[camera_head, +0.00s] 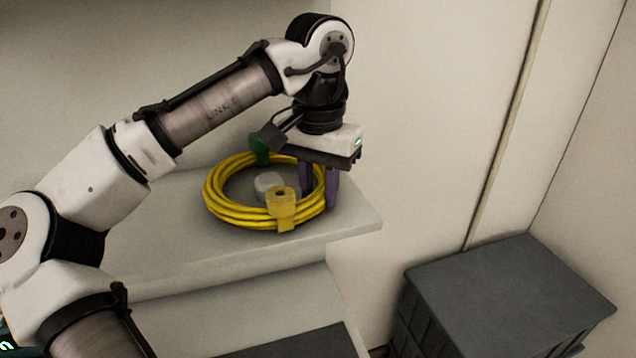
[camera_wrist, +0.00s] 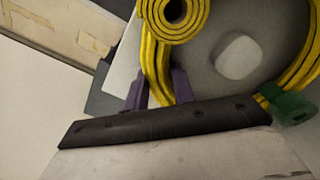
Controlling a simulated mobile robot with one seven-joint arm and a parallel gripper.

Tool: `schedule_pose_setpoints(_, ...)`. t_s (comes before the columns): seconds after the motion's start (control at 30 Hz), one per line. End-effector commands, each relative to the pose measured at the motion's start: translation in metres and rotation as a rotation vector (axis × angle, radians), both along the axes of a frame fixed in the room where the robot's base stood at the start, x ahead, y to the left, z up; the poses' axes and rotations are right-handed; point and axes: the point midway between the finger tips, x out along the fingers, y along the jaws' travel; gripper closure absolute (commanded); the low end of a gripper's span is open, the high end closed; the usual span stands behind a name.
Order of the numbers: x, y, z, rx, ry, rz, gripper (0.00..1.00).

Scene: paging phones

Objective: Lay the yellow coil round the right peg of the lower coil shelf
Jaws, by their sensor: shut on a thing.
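The yellow coil (camera_head: 236,213) is a ring of several cable turns with a yellow connector (camera_head: 282,204) at the front and a green connector (camera_head: 259,150) at the back. It is at or close above a pale shelf (camera_head: 345,222). A white round peg (camera_head: 268,183) shows inside the ring, apart from the cable. My gripper (camera_head: 320,198) points down at the coil's right side, its purple fingers shut on the cable. The wrist view shows the fingers (camera_wrist: 161,88) either side of the yellow turns, with the peg (camera_wrist: 239,57) inside the ring. Any gap under the coil is hidden.
A pale wall (camera_head: 430,110) stands right of the shelf. A dark grey crate (camera_head: 510,295) stands lower right. Another pale surface (camera_head: 270,305) lies below the shelf. My arm hides much of the shelf's left part.

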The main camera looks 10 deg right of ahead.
Motion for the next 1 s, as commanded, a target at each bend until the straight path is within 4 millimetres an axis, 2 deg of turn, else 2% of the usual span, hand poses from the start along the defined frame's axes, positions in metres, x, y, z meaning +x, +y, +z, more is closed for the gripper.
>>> schedule_pose_setpoints(0.47,0.0035,0.0003,-0.0074,-0.002,-0.002,0.001,1.0)
schedule_pose_setpoints(0.5,0.0035,0.0003,-0.0074,-0.002,-0.002,0.002,0.71)
schedule_pose_setpoints(0.63,0.0035,0.0004,-0.0071,-0.002,-0.002,0.002,0.54)
schedule_pose_setpoints(1.0,0.0037,0.0005,-0.0019,0.0,-0.004,0.003,0.53)
